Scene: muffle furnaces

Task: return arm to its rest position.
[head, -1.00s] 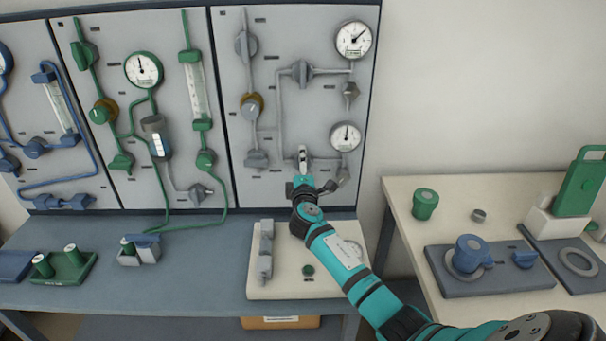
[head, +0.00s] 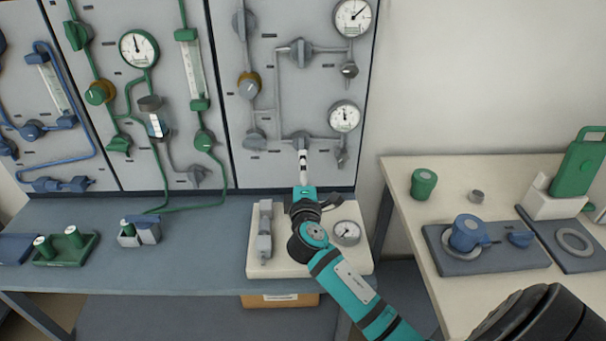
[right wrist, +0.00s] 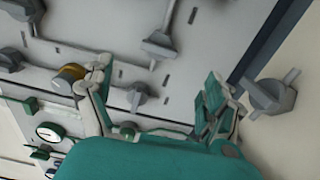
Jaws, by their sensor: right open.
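My right arm comes in from the lower right in the head view. Its gripper (head: 303,155) shows as a narrow white and black shape in front of the grey panel (head: 275,100), just below a grey valve knob (head: 300,140). Whether it touches the knob cannot be told from the head view. In the right wrist view the two fingers of the gripper (right wrist: 155,98) are spread wide, with nothing held between them. A grey knob (right wrist: 138,95) shows beyond the gap. My left gripper is not in view.
The blue-grey bench (head: 200,265) carries a white board (head: 262,268) with a gauge (head: 346,232), partly behind my arm. A green tray (head: 65,250) stands at left. At right, a pale table (head: 400,175) holds a blue vessel (head: 467,232) and a green cup (head: 423,183).

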